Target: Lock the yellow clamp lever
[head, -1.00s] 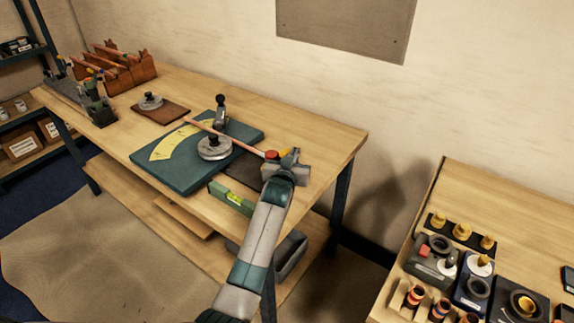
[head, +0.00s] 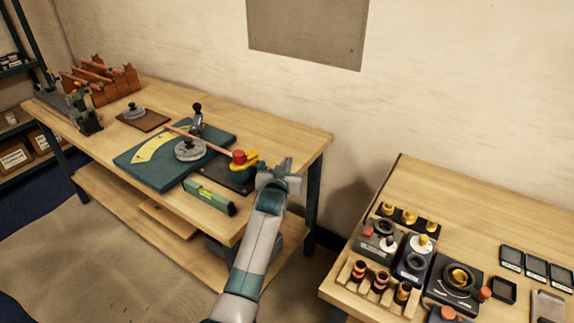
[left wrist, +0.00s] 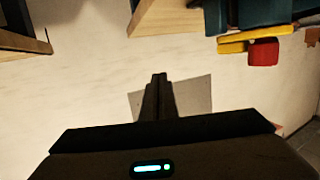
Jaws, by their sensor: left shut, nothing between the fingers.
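The yellow clamp lever (head: 246,165) with its red end (head: 239,156) sits at the near right end of the bench, by the end of a copper tube (head: 196,138). In the left wrist view the yellow lever (left wrist: 258,32) and red end (left wrist: 263,52) show at the upper right. My left gripper (head: 284,167) is just right of the lever, shut and empty, with a small gap between them. Its closed fingers (left wrist: 160,78) point toward the wall in the left wrist view. My right gripper is in neither view.
A teal bending plate (head: 160,176) with a round grey former (head: 190,149) lies left of the clamp. A green level (head: 208,196) lies at the front edge. A second bench (head: 475,195) with several fittings and devices stands to the right, past a gap.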

